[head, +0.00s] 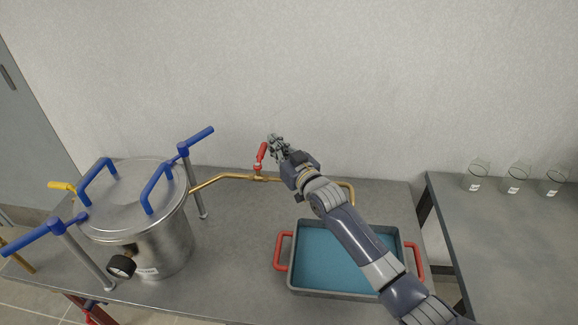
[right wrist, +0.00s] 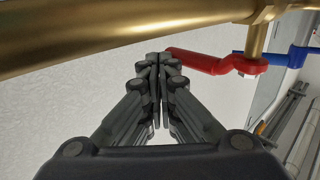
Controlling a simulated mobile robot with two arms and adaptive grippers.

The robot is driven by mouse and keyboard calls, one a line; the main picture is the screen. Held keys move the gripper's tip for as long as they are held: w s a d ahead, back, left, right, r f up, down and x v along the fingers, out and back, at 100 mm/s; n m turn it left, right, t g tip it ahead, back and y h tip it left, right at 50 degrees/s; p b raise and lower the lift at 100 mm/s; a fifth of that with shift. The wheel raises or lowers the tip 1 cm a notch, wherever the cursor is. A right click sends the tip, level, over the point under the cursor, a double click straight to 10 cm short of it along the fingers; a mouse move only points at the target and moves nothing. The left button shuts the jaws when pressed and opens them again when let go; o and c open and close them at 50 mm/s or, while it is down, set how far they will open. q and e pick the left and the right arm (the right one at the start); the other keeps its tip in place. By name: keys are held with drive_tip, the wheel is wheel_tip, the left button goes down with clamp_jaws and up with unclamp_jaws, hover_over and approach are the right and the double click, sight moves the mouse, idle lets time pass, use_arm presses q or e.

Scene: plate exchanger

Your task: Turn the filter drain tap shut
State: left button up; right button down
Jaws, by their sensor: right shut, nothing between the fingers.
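The filter is a steel pot (head: 150,235) with blue handles on the left of the table. A brass pipe (head: 215,180) runs from it to the right. The drain tap's red lever (head: 262,153) stands up from this pipe, tilted slightly. In the right wrist view the red lever (right wrist: 205,62) reaches from the brass pipe (right wrist: 110,35) toward my fingertips. My right gripper (head: 275,142) is shut and empty, just right of the lever. In the right wrist view my right gripper (right wrist: 158,62) has its fingers together beside the lever's end; I cannot tell if they touch. My left gripper is not in view.
A grey tray (head: 345,292) with red handles and a blue inside sits under the pipe's bent end. Several glass beakers (head: 515,178) stand on a second table (head: 500,230) at right. A yellow-handled valve (head: 62,186) is at far left. The wall (head: 330,70) is close behind.

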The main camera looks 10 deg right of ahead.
drive_tip(key=v, duration=1.2)
